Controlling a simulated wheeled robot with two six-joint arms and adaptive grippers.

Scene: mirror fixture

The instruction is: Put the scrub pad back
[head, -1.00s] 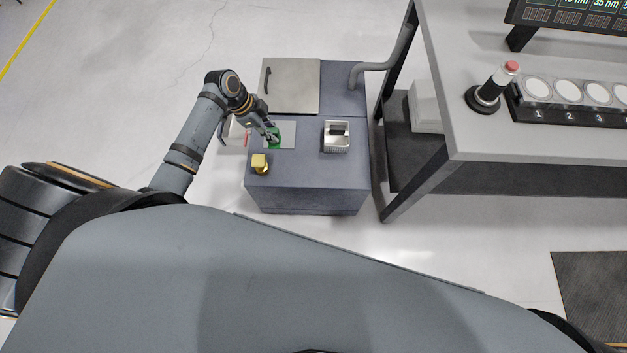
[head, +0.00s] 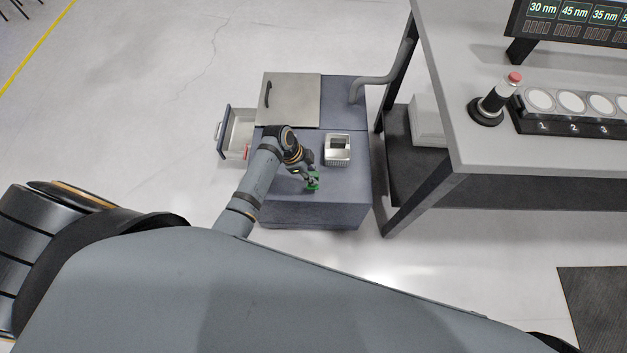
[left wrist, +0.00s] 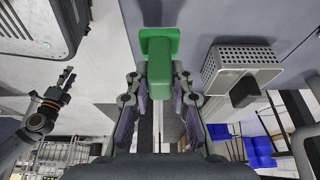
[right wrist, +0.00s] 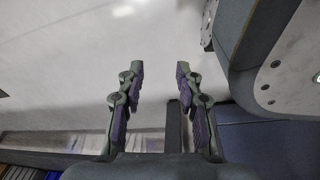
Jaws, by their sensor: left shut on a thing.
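The green scrub pad (head: 314,182) is in my left gripper (head: 309,175), over the front right part of the grey cabinet top. In the left wrist view the pad (left wrist: 159,45) shows as a flat green plate with a green block-shaped grip, and the fingers close on that grip from both sides. A silver perforated holder (head: 338,157) stands on the cabinet just behind the pad. In the left wrist view the holder (left wrist: 240,58) is to the right of the pad and apart from it. My right gripper (right wrist: 160,75) is open and empty, away from the cabinet.
The cabinet (head: 335,190) has a pale lid (head: 292,100) at the back. An open drawer (head: 222,140) sticks out at its left. A grey workbench (head: 455,120) stands close on the right. My left arm hides the cabinet's left front.

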